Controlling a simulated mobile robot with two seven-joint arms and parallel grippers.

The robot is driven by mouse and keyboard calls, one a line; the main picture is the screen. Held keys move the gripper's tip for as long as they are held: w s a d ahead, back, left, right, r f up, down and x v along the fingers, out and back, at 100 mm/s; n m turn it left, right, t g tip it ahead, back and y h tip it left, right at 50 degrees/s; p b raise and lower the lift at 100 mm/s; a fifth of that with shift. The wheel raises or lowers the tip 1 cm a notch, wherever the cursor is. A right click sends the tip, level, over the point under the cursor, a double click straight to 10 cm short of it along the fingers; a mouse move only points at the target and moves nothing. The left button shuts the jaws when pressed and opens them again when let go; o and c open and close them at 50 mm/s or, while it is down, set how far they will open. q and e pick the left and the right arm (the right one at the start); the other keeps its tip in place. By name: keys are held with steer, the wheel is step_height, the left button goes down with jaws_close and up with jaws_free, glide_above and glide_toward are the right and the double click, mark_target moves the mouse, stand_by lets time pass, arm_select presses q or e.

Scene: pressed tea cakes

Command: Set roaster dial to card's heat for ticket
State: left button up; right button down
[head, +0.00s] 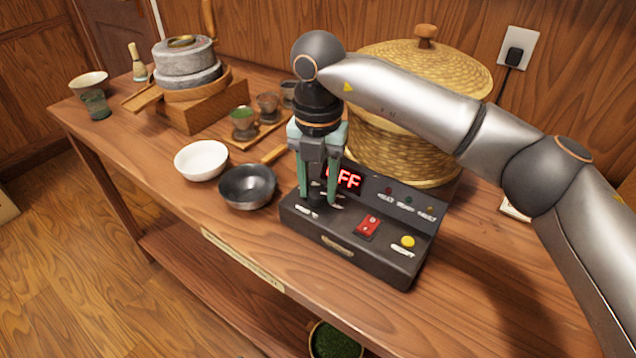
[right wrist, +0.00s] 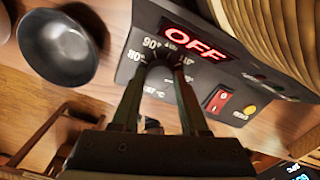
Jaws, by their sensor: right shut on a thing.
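The roaster is a black control box (head: 368,258) on the wooden bench, with a red display (head: 346,179) reading OFF; the display also shows in the right wrist view (right wrist: 194,42). My right gripper (head: 318,198) points down over the left part of the box. Its fingers are shut on the dial (right wrist: 159,70), a dark knob mostly hidden between them. White markings ring the dial; 90 and 80 can be made out, but its pointer setting cannot. A pale paper (head: 514,209) lies partly behind my right arm, its writing unreadable. My left gripper is not in view.
A red switch (head: 368,227) and yellow button (head: 407,241) sit right of the dial. A dark pan (head: 248,187) and white bowl (head: 202,160) stand left of the box. A lidded basket (head: 415,150) stands behind, and a stone mill (head: 186,60) back left.

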steer(key=shift+n, duration=0.3)
steer(key=n, duration=0.3)
steer(key=shift+n+p, duration=0.35)
steer(key=shift+n, duration=0.05)
steer(key=n, duration=0.8)
steer(key=shift+n+p, duration=0.4)
steer(key=shift+n, duration=1.2)
steer(key=c, duration=0.5)
jaws_free()
steer(key=shift+o, duration=0.4)
